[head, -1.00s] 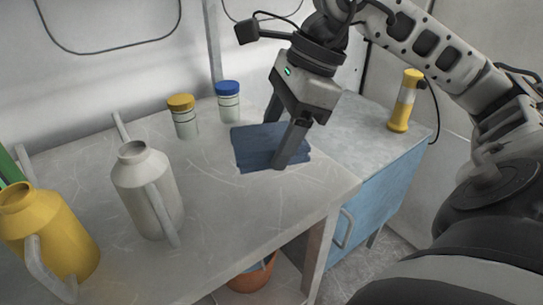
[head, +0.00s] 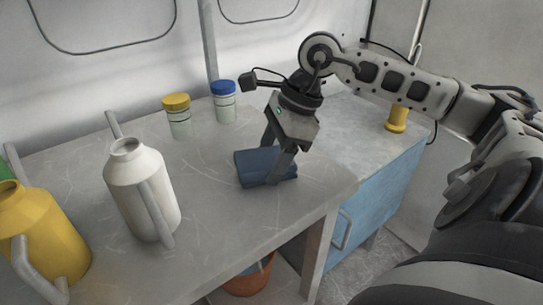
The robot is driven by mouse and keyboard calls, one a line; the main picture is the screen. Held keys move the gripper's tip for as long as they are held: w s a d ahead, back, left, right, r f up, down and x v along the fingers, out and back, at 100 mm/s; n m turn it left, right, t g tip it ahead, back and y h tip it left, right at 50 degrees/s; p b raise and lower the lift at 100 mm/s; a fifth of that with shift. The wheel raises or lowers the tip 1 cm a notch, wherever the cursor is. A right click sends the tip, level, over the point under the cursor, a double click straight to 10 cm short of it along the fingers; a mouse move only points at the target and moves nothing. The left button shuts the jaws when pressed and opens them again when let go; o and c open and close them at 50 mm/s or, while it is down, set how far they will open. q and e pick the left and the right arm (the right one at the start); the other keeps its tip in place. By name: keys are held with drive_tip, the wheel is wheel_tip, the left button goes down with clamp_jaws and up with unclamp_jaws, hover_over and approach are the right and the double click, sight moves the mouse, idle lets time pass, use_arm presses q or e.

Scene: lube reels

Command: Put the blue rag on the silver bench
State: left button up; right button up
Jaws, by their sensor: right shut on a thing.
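The blue rag (head: 254,168) is a folded dark blue block near the right edge of the silver bench (head: 215,215). My right gripper (head: 270,168) comes down on it from above, one finger at its far side and one at its near side, and is shut on it. The rag appears to be at the bench surface; whether it is lifted slightly I cannot tell. My left gripper is not in view.
A white jug (head: 140,190) and a yellow jug (head: 45,240) stand at the left. A yellow-capped jar (head: 178,118) and a blue-capped jar (head: 224,103) stand at the back. A blue cabinet (head: 375,195) with a yellow flashlight-like item (head: 397,118) adjoins at right. An orange bucket (head: 250,277) sits below.

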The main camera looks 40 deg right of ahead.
drive_tip(key=shift+f+b, duration=0.2)
drive_tip(key=shift+b, duration=0.1)
drive_tip(key=o, duration=1)
drive_tip(key=shift+c, duration=0.2)
drive_tip(key=v, duration=1.2)
drive_tip(key=shift+r, duration=0.25)
drive_tip(key=shift+s, duration=0.1)
